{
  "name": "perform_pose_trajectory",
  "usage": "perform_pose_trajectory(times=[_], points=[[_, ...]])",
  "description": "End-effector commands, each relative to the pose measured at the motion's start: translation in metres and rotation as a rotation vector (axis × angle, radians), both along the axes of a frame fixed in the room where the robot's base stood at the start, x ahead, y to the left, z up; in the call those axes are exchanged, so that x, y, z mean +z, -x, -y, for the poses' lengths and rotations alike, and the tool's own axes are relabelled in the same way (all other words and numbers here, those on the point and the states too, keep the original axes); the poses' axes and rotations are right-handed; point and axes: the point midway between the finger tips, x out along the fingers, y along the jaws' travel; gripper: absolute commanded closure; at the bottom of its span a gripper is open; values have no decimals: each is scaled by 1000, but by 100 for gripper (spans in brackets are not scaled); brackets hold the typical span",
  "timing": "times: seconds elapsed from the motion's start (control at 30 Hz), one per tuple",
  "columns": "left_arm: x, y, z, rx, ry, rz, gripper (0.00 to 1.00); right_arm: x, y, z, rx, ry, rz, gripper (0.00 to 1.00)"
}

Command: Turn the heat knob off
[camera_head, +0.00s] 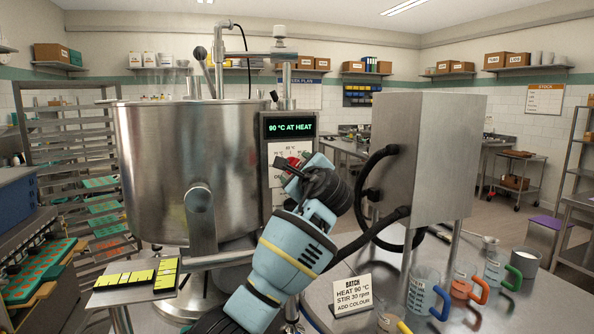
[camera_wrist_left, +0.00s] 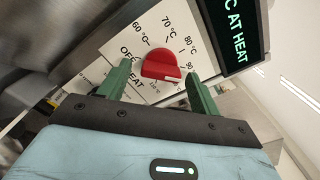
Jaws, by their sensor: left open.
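The red heat knob (camera_wrist_left: 160,66) sits on a white dial plate (camera_wrist_left: 105,58) marked OFF, 60, 70, 80 and 90 °C. A pale mark shows at its lower right edge, on the 90 °C side, away from OFF. My left gripper (camera_wrist_left: 159,84) is open, with one green finger on each side of the knob; contact is not clear. In the head view the knob (camera_head: 283,163) is partly hidden behind my left gripper (camera_head: 297,166). The display (camera_head: 290,126) above reads "90 °C AT HEAT". My right gripper is not in view.
A large steel kettle (camera_head: 160,165) stands left of the panel. A steel cabinet (camera_head: 436,150) with black hoses stands to the right. A batch card (camera_head: 352,290) and several jugs, one blue-handled (camera_head: 423,290), stand on the table at lower right.

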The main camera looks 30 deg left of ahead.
Motion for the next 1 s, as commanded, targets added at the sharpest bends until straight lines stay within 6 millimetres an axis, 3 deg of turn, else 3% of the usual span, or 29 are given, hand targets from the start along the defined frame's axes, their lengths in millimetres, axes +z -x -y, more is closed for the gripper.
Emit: perform_pose_trajectory(times=[0.03,0.37,0.67,1.0], points=[[0,0,0,0,0,0,39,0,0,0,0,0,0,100],[0,0,0,0,0,0,81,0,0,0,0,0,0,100],[0,0,1,0,26,29,81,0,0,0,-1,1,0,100],[0,-1,1,0,173,198,81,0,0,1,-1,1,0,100]])
